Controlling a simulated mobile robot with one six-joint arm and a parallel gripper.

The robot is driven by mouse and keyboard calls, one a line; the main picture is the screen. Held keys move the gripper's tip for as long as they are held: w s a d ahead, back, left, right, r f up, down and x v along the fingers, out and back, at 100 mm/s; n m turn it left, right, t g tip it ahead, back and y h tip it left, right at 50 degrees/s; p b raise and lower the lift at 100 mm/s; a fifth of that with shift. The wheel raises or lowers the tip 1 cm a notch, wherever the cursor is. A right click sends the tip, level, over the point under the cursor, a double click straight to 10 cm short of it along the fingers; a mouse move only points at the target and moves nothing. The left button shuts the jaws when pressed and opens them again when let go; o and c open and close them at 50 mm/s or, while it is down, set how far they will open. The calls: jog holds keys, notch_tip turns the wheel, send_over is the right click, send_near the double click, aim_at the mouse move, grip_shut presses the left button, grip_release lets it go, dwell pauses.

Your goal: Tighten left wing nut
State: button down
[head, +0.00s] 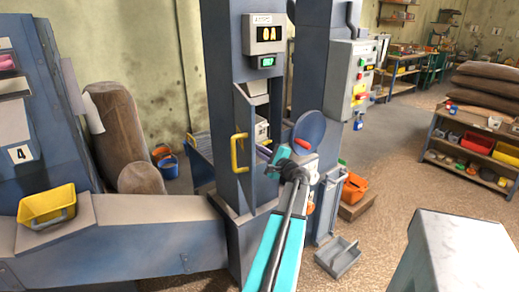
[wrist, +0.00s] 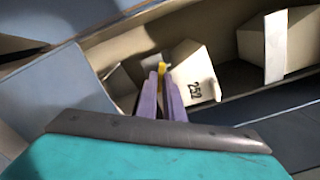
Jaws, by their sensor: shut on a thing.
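In the wrist view my gripper (wrist: 162,85) has its two purple fingers nearly together. A small yellow piece, which looks like the left wing nut (wrist: 162,70), shows between and just past the fingertips, and most of it is hidden by them. It sits beside a pale bucket marked 252 (wrist: 195,75). In the head view my gripper (head: 264,151) reaches into the opening of the blue-grey elevator column (head: 228,95). The nut is too small or hidden to see there.
An open door with a yellow handle (head: 238,153) stands left of my gripper. A round blue cover (head: 309,128) is close on its right. A second pale bucket (wrist: 275,45) shows right in the wrist view. A grey control box (head: 350,80) is further right.

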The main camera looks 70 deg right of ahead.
jog(key=m+p, duration=0.7)
jog(key=m, duration=0.5)
jog(key=shift+r, duration=0.15)
dwell(0.4)
jog(key=c, duration=1.9)
grip_release()
jog(key=shift+s, duration=0.1)
jog(key=shift+o, duration=0.2)
jog(key=shift+a, duration=0.15)
jog(key=b+v, duration=0.2)
jog(key=v, duration=1.1)
jog(key=shift+s+b, duration=0.3)
jog(key=shift+b, duration=0.1)
